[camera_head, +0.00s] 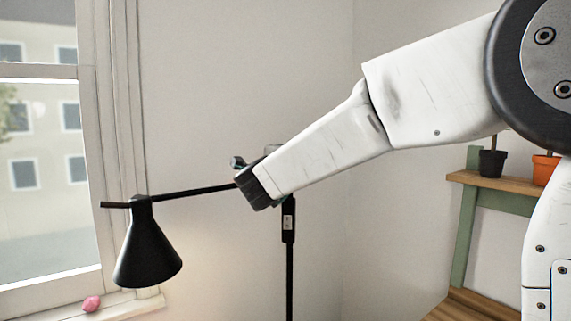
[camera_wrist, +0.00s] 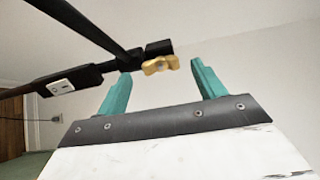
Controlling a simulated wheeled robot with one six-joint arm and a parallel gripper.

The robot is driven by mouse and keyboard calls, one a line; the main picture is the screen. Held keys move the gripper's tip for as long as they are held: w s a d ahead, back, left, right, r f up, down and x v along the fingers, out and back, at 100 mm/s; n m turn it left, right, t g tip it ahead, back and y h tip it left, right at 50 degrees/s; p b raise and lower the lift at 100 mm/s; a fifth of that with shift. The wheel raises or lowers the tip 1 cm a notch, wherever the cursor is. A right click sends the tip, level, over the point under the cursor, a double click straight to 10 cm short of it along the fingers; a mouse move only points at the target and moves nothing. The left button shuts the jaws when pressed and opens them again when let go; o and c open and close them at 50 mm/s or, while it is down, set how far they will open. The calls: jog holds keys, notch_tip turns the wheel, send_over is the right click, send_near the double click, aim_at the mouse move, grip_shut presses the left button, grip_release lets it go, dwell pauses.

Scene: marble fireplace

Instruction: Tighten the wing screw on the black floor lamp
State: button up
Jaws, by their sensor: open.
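The black floor lamp has a cone shade (camera_head: 147,250) at the left in the head view, hung from a thin black arm (camera_head: 192,190). Its upright pole (camera_head: 289,265) stands behind my arm and carries a switch box, also in the wrist view (camera_wrist: 65,85). The wing screw (camera_wrist: 160,65) is brass-coloured and sits on the black joint in the wrist view. My gripper (camera_wrist: 160,76) has two teal fingers, open, one on each side of the wing screw. The screw shows clear of the right finger; contact with the left finger cannot be told. In the head view my arm hides the joint.
A window with a sill (camera_head: 130,306) is at the left, with a small pink object (camera_head: 91,304) on it. At the right a wooden shelf (camera_head: 510,188) bears a black pot (camera_head: 491,163) and an orange pot (camera_head: 545,169). Plain wall lies behind the lamp.

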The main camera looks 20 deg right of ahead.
jog(key=v, duration=0.4)
jog(key=shift+s+a, duration=0.15)
jog(key=shift+s, duration=0.1)
jog(key=a+f+n+y, duration=0.6)
jog(key=a+n+y, duration=0.2)
jog(key=n, duration=0.1)
jog(key=s+a+f+n+g+y, duration=0.3)
jog(key=s+f+n+g+y, duration=0.25)
jog(key=s+n, duration=0.3)
jog(key=s+d+f+n+g+h, duration=0.1)
jog(key=s+d+f+n+g, duration=0.1)
jog(key=s+d, duration=0.4)
jog(key=s+d+f+n+g+h, duration=0.2)
jog(key=s+d, duration=0.4)
jog(key=s, duration=0.9)
jog(key=s+d+f+n+g+h, duration=0.2)
jog(key=s+d+f+g, duration=0.2)
jog(key=s+d, duration=0.3)
jog(key=s+g, duration=0.1)
jog(key=s, duration=0.2)
jog(key=shift+s, duration=0.3)
